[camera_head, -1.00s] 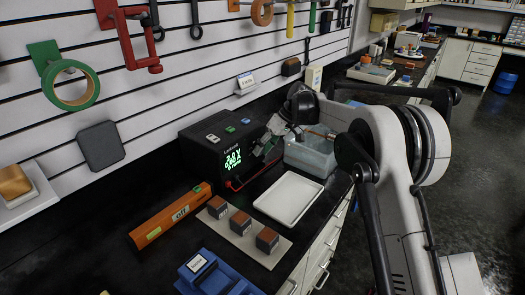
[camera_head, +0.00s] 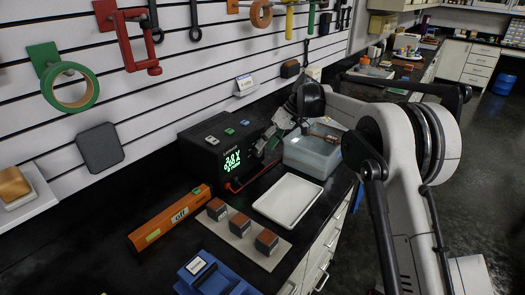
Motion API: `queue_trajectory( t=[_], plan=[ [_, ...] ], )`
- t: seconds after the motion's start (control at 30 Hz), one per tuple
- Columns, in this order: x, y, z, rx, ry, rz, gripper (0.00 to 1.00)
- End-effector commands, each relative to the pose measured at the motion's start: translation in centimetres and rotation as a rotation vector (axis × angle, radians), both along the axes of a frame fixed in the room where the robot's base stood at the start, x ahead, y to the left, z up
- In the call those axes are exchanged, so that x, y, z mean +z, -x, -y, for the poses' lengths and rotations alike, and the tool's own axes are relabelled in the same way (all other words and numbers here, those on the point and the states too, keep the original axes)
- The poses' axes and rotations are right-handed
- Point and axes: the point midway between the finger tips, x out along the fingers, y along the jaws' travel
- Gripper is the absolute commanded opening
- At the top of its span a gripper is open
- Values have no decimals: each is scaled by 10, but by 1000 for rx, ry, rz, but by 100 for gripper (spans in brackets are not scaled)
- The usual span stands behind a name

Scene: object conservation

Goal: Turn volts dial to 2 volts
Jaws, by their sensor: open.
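The black power supply box (camera_head: 212,150) stands on the dark bench against the slatted wall. Green digits glow on its display (camera_head: 232,161); the top line looks like "2.0 V" or "2.8 V", too small to be sure. Small coloured buttons sit on its top. The volts dial cannot be made out; the right part of the front face is hidden by my gripper. My gripper (camera_head: 262,150) is at the right end of this face, its fingers apart. I cannot tell whether it touches a dial.
A grey-blue bin (camera_head: 312,155) stands right beside my gripper. A white tray (camera_head: 288,199) lies in front of the box, with several brown cubes on a board (camera_head: 240,243) nearby. An orange level-like tool (camera_head: 170,217) and a blue device (camera_head: 212,275) lie further left and front.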

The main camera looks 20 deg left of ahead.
Motion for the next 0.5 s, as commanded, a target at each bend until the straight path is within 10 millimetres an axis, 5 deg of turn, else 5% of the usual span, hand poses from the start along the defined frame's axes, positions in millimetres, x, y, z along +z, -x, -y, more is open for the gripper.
queue_trajectory(
  t=[0.2,0.5],
  plan=[
    [38,-11,22,-2,0,1,53],
    [68,-20,40,0,0,0,53]
  ],
)
